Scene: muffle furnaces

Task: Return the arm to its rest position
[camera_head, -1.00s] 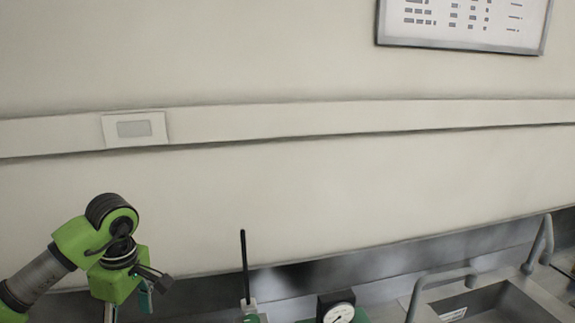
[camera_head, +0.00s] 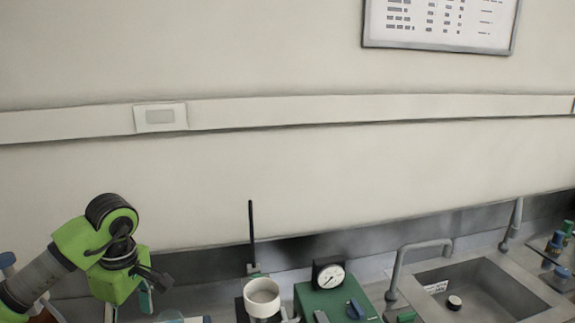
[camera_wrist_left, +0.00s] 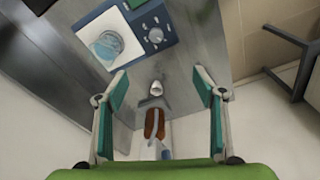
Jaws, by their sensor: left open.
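My left arm comes in from the left edge of the head view, green and grey. The left gripper (camera_head: 128,299) hangs down at its end, low in the picture, its fingertips near or past the bottom edge. In the left wrist view the left gripper (camera_wrist_left: 160,108) shows two teal-padded fingers spread wide apart with nothing held between them. Beyond the fingers are the edge of a grey bench (camera_wrist_left: 185,75) and a brown-and-white item (camera_wrist_left: 155,125) that I cannot identify. My right gripper is in neither view.
The bench holds a white cup-like vessel (camera_head: 262,297), a green device with a dial (camera_head: 330,294) and a sink (camera_head: 478,292) with taps. The left wrist view shows a white-and-blue device (camera_wrist_left: 128,32) and a dark metal frame (camera_wrist_left: 295,60).

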